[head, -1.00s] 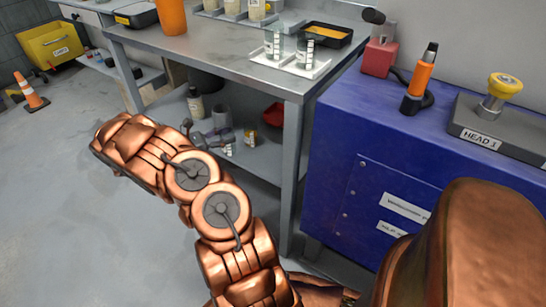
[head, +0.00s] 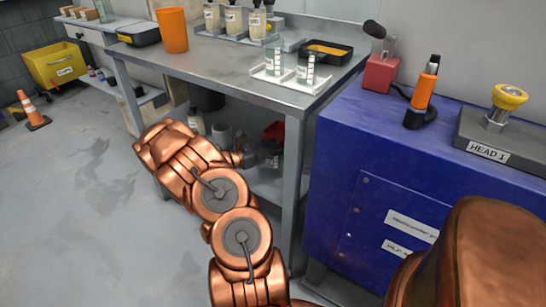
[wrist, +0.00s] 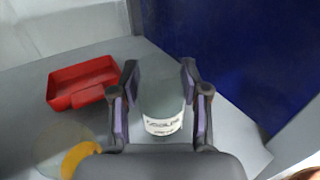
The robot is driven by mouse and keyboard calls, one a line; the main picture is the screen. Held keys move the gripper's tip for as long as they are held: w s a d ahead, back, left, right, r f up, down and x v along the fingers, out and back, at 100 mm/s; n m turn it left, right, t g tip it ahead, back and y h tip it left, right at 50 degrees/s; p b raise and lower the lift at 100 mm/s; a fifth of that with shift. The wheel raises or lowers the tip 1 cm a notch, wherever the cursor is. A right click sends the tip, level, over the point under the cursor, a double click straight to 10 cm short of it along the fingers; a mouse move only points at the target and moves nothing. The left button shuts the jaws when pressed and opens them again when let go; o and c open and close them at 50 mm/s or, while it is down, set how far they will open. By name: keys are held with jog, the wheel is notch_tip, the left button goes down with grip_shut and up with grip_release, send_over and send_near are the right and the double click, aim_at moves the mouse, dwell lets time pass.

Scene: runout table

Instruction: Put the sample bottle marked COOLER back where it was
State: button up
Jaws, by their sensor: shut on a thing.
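My gripper (wrist: 160,100) is shut on a grey-green bottle (wrist: 162,98) in the wrist view, one finger on each side. The bottle has a white label with dark lettering, too blurred to read for sure. It is over the grey lower shelf (wrist: 40,125); I cannot tell whether its base touches the shelf. In the head view my gripper (head: 262,156) is under the workbench and partly hidden by my arm and the shadow. Several capped sample bottles (head: 233,20) stand in a row at the back of the bench top.
A red bin (wrist: 82,84) is left of the gripper on the shelf; a yellow-orange round thing (wrist: 82,158) is nearer. The blue cabinet (head: 350,130) and bench leg (head: 292,170) bound the right side. A white tray (head: 290,78) with clear vials and a black tray (head: 325,50) are on top.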

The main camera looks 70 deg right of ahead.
jog(key=shift+f+b, duration=0.45)
jog(key=shift+f, duration=1.2)
jog(key=shift+f, duration=0.2)
jog(key=o, duration=1.1)
jog(key=shift+r, duration=0.25)
jog(key=p+v, duration=0.2)
jog(key=v, duration=1)
